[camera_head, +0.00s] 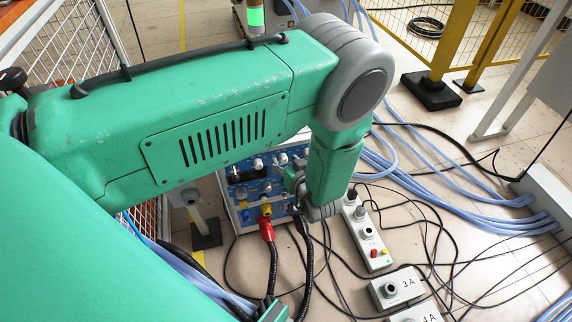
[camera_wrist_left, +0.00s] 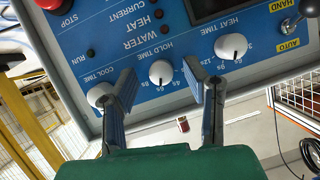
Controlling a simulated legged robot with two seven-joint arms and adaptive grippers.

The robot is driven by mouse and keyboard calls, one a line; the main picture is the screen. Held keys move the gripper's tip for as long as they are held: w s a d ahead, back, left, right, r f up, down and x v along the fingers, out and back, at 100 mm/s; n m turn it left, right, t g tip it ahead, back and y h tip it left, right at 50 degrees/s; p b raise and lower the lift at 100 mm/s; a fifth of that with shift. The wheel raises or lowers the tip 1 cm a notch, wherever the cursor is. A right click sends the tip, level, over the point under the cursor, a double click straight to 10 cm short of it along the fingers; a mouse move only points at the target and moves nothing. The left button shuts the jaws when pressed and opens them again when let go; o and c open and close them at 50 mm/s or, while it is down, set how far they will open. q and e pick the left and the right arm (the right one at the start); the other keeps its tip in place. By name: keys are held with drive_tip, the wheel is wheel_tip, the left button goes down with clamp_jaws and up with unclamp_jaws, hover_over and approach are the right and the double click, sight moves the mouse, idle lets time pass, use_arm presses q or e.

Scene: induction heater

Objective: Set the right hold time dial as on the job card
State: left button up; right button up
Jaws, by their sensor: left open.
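The hold time dial (camera_wrist_left: 161,73) is a white knob on a blue control panel (camera_wrist_left: 185,62), seen tilted and roughly upside down in the left wrist view. My left gripper (camera_wrist_left: 163,67) is open, with one finger on each side of this dial in the picture; I cannot tell whether they touch it. The scale figures beside the dial are small, and its pointer is hard to read. In the head view my left arm covers much of the panel, and the left gripper (camera_head: 297,181) is at its front. No job card shows.
The cool time dial (camera_wrist_left: 101,94) is close beside one finger, and the heat time dial (camera_wrist_left: 231,46) sits beyond the other. A red stop button (camera_wrist_left: 50,3) is at the panel's edge. A red plug (camera_head: 266,228), cables and a socket box (camera_head: 368,240) are near the cabinet.

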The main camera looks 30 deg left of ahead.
use_arm(q)
drive_tip(key=shift+w+a, duration=0.1)
drive_tip(key=shift+a, duration=0.05)
drive_tip(key=shift+c, duration=0.4)
clamp_jaws()
